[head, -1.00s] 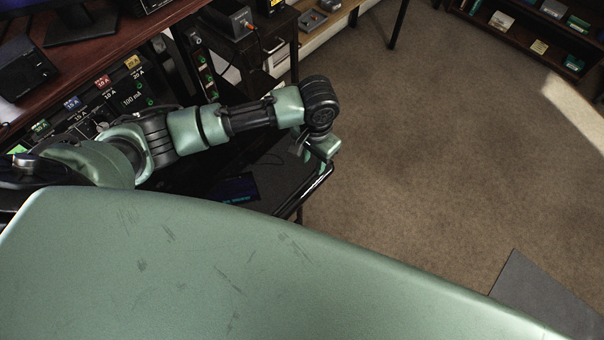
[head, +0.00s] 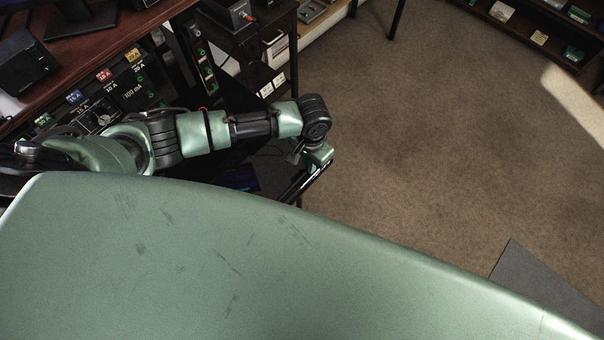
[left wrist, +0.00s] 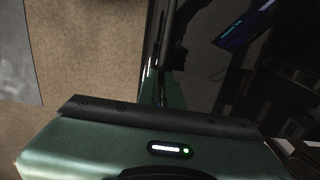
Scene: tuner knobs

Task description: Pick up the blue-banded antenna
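I cannot make out a blue-banded antenna in either view. My left gripper (head: 312,160) is at the end of the arm in the head view, pointing down at the edge of a dark stand. In the left wrist view, the green gripper body fills the bottom, and narrow finger parts (left wrist: 165,88) show in front of it beside the dark stand. They are too dark and overlapped to tell whether they are open or hold anything. My right gripper is not in view.
The dark stand carries a small device with a lit blue screen (head: 240,178), also in the left wrist view (left wrist: 246,25). A reddish wooden bench (head: 90,58) with equipment is at the left. Brown carpet (head: 430,130) is clear at the right; a grey mat (head: 540,285) lies there.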

